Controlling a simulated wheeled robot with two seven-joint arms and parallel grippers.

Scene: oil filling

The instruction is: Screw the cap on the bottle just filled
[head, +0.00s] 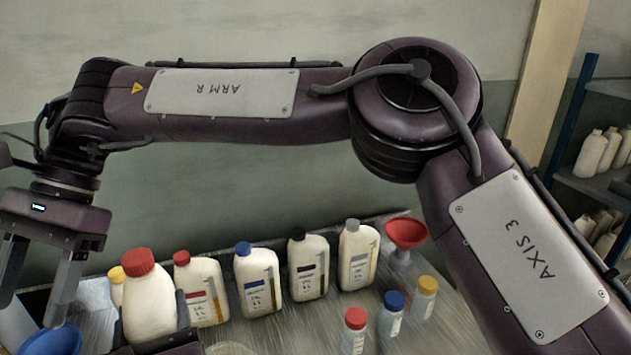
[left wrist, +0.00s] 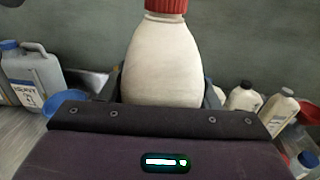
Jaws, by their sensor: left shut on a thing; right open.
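A white bottle (head: 150,307) with a red cap (head: 139,262) stands near the lower left of the head view. My left gripper (head: 151,325) is shut on the bottle's sides. In the left wrist view the bottle (left wrist: 162,65) is upright between the fingers, and the red cap (left wrist: 166,5) sits on its neck, cut by the top edge. I cannot tell how tight the cap is. My right gripper (head: 38,285) is open and empty, fingers pointing down, to the left of the bottle and apart from it.
Bottles with red (head: 205,285), blue (head: 258,282), black (head: 308,268) and grey caps (head: 358,258) stand behind. A red funnel (head: 405,233), small bottles (head: 355,333) and a blue funnel (head: 52,342) are nearby. A grey canister (left wrist: 32,80) stands left. My right arm spans the head view.

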